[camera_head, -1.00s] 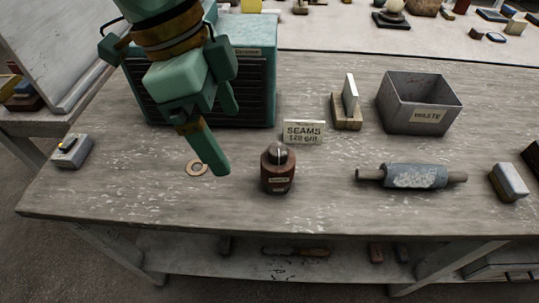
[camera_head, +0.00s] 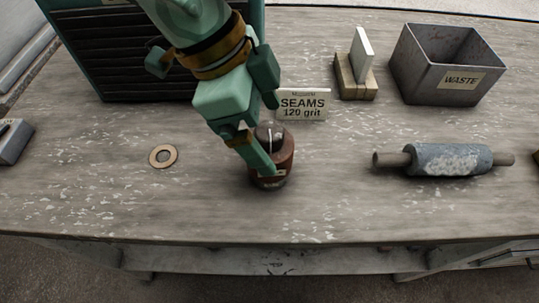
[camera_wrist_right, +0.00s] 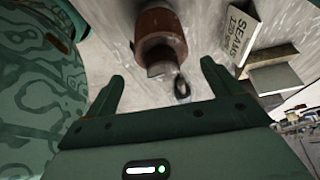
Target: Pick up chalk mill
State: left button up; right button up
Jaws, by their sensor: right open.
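The chalk mill appears to be the reddish-brown cylinder with a dark domed top (camera_head: 284,158), upright on the grey workbench (camera_head: 330,210). My right gripper (camera_head: 270,139) is open, with one finger in front of the mill in the head view, hiding part of its body and label. In the right wrist view the mill (camera_wrist_right: 160,36) lies just beyond the gap between the open fingers (camera_wrist_right: 162,73), with its metal top and a dark ring-like part towards me. Nothing is held. I cannot tell whether a finger touches it. My left gripper is not in view.
A "SEAMS 120 grit" card (camera_head: 303,104) stands just behind the mill. A sanding block stand (camera_head: 357,72) and metal waste box (camera_head: 440,70) stand behind. The bench front is clear.

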jog(key=f+b, duration=0.1)
jog(key=f, duration=0.2)
jog(key=f+b, duration=0.1)
jog(key=shift+w+d+f+b, duration=0.3)
jog(key=shift+d, duration=0.05)
jog(key=shift+d+f, duration=0.3)
jog(key=shift+s+r, duration=0.15)
jog(key=c, duration=1.2)
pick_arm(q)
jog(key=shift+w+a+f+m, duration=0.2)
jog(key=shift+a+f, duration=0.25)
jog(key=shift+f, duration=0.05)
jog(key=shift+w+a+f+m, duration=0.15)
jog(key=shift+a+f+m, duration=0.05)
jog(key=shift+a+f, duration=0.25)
pick_arm(e)
jog(key=shift+c, duration=0.2)
